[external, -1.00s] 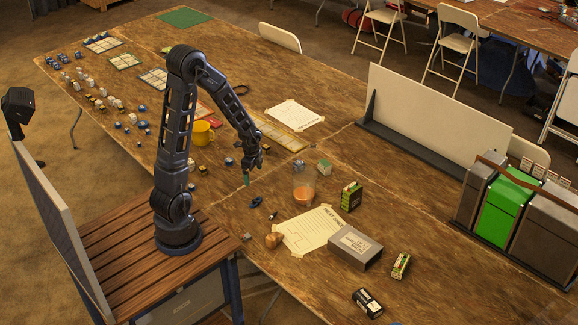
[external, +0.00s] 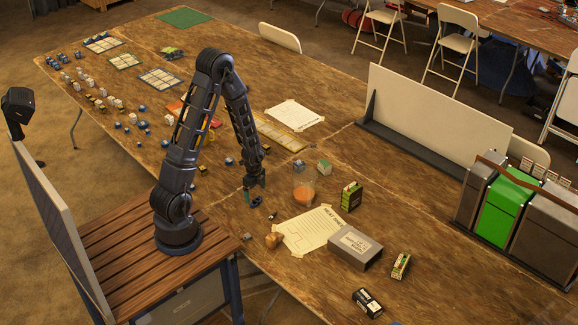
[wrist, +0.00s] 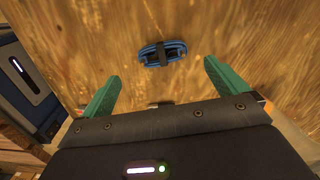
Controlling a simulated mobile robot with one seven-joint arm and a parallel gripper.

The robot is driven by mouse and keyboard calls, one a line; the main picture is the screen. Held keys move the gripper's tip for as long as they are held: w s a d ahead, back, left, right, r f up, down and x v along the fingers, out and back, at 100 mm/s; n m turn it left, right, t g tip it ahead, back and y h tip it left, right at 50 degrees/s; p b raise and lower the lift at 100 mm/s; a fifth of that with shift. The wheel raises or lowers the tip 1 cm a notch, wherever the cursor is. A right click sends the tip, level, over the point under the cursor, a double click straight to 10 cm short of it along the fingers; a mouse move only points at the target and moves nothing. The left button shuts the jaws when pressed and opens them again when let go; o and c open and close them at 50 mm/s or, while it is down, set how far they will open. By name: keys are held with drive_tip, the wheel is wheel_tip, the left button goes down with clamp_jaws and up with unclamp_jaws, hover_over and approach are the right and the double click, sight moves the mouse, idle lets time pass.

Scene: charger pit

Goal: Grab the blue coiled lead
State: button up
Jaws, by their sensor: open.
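The blue coiled lead (wrist: 162,53) lies on the wooden table as a small flat loop with a dark band at its middle. In the wrist view it sits ahead of and between the green fingertips. In the external view the lead (external: 256,202) is a small dark blue shape just below my gripper (external: 254,190). My gripper, also seen in the wrist view (wrist: 160,72), is open with nothing between its fingers. It hangs pointing down above the table, near the lead; the exact gap cannot be told.
A sheet of paper (external: 315,232), a grey box (external: 355,247) and a brown lump (external: 274,240) lie nearer the front. Small dice and pieces lie to the left. Table around the lead is mostly bare.

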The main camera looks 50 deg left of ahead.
sight(256, 201)
drive_tip(key=shift+w+a+f, duration=0.15)
drive_tip(key=shift+f, duration=2.5)
drive_tip(key=c, duration=1.1)
